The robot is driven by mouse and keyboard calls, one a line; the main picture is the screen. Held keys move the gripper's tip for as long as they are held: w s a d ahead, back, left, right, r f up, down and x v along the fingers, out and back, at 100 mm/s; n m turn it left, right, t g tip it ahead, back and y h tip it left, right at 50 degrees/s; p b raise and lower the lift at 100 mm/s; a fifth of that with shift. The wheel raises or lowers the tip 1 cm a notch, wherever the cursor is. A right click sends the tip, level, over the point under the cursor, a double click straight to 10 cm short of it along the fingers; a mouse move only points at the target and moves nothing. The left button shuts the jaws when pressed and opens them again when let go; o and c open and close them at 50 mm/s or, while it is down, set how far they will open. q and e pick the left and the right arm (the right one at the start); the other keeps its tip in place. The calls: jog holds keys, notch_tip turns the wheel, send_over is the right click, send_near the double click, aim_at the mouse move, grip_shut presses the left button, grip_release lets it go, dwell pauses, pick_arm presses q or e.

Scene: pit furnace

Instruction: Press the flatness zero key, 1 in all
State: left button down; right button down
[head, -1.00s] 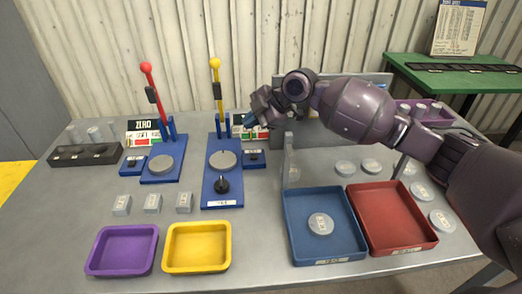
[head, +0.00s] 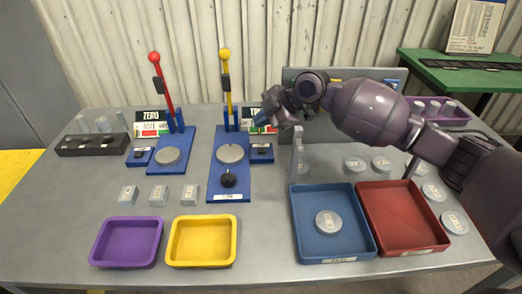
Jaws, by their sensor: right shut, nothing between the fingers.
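Two blue gauge stands are on the grey table: one with a red-knobbed lever (head: 164,92), one with a yellow-knobbed lever (head: 227,90). A small blue key box with a dark key stands beside each, the left key box (head: 140,156) and the right key box (head: 261,153). I cannot read which is the flatness one. A display reading ZERO (head: 151,117) is behind the left stand; the other display (head: 256,119) is partly hidden by my right gripper. My right gripper (head: 267,112) is shut and empty, above and behind the right key box, apart from it. My left gripper is not in view.
Purple (head: 94,257) and yellow (head: 172,262) trays are at the front left. Blue (head: 368,251) and red (head: 444,246) trays are at the front right. A clear upright post (head: 297,150) stands right of the right key box. Grey discs and blocks lie around.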

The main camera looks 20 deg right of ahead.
jog(key=b, duration=0.2)
send_over(262, 151)
notch_tip(262, 151, down, 6)
jog(key=shift+r, duration=0.2)
jog(key=shift+f, duration=0.5)
dwell(0.4)
dwell(0.6)
dwell(0.4)
jog(key=shift+f, duration=0.45)
